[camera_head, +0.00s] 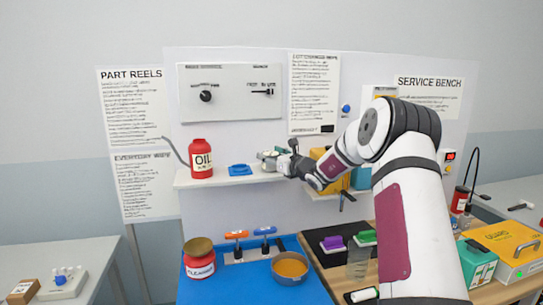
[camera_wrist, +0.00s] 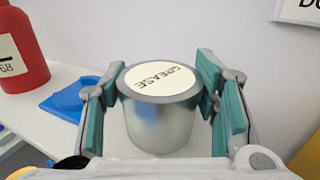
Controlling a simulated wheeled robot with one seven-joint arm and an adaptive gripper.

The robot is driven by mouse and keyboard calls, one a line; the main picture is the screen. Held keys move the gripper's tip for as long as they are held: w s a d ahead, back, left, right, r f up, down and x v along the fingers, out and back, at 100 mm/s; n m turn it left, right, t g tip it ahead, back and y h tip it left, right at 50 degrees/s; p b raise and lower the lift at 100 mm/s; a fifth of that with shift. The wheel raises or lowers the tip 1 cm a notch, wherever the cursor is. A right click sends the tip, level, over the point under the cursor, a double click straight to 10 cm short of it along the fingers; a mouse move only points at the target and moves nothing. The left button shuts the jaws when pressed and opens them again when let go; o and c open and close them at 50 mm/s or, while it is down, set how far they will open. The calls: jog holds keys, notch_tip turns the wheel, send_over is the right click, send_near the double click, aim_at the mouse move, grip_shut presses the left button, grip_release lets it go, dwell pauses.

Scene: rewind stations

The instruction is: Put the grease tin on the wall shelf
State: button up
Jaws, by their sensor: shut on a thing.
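The grease tin (camera_wrist: 160,112) is a silver cylinder with a cream lid label reading GREASE, and it is upright between my fingers in the wrist view. My gripper (camera_wrist: 162,108) is shut on it, with a teal pad on each side. In the head view my gripper (camera_head: 268,158) is at the wall shelf (camera_head: 222,179), right of the blue tray, and the tin is small and partly hidden there. I cannot tell whether the tin's base touches the shelf.
A red oil bottle (camera_head: 201,160) and a blue tray (camera_head: 240,170) stand on the shelf to the left. Yellow and teal boxes are behind my arm at right. Below, a blue mat (camera_head: 240,284) holds a red jar (camera_head: 199,262) and an orange-filled bowl (camera_head: 291,268).

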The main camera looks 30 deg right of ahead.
jog(key=o, duration=1.4)
jog(key=shift+f, duration=0.15)
jog(key=shift+o, duration=0.2)
